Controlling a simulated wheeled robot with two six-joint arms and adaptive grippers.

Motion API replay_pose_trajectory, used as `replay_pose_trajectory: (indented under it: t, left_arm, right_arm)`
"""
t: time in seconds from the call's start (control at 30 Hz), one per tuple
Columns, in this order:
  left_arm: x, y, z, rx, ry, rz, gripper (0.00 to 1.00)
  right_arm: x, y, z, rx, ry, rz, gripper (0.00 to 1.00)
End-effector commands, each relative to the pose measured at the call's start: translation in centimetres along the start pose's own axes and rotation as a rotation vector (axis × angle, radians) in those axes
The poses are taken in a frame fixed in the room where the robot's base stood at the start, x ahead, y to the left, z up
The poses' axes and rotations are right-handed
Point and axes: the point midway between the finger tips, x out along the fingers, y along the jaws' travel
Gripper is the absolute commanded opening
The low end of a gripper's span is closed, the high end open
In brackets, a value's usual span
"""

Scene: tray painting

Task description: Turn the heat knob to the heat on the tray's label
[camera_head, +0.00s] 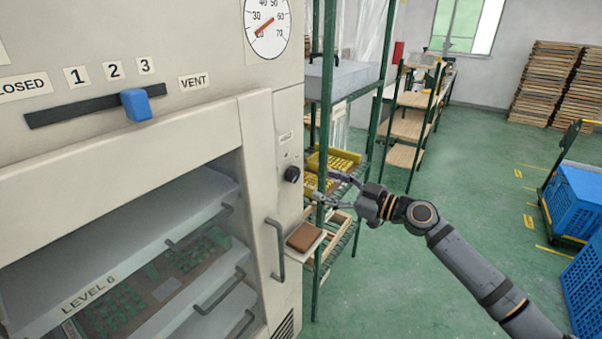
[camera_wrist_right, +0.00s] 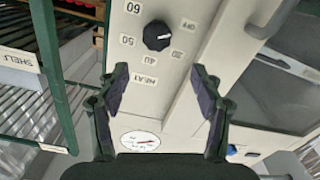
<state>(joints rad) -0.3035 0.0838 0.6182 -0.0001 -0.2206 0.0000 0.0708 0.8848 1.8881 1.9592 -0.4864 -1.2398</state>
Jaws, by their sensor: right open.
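The black heat knob (camera_head: 292,174) is on the right front panel of the beige oven. In the right wrist view the knob (camera_wrist_right: 157,36) has printed marks around it, among them OFF, 50, 60 and HEAT. Its pale pointer mark seems to face the OFF side; the exact setting is hard to tell. My right gripper (camera_head: 325,187) is open and empty, to the right of the knob and apart from it. In its wrist view the open fingers (camera_wrist_right: 160,78) frame the panel below the knob.
The oven door handle (camera_head: 277,250) juts out below the knob. A green-framed shelf (camera_head: 322,120) with yellow racks stands close beside the oven. A blue vent slider (camera_head: 136,105) and a dial gauge (camera_head: 267,27) are higher up.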

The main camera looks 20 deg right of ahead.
Motion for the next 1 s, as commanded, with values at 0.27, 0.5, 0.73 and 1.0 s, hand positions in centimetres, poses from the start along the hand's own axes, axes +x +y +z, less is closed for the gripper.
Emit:
replay_pose_trajectory:
  t: [0.27,0.5,0.73,1.0]
  left_arm:
    - [-2.6,-0.6,0.4,0.003,-0.011,-0.005,0.4]
    - [-4.6,0.5,-1.5,-0.005,0.017,0.01,0.4]
    - [-5.4,0.2,-1.3,-0.004,0.013,0.008,0.4]
    - [-5.3,0.0,-1.0,-0.002,0.007,0.005,0.4]
  right_arm:
    - [3.3,0.3,-0.6,0.009,0.006,0.005,0.66]
    - [7.6,0.2,-0.4,0.01,0.002,0.003,0.66]
    - [10.0,0.1,0.0,0.006,-0.002,0.002,0.66]
    - [10.2,0.1,0.2,0.003,-0.003,0.002,0.66]
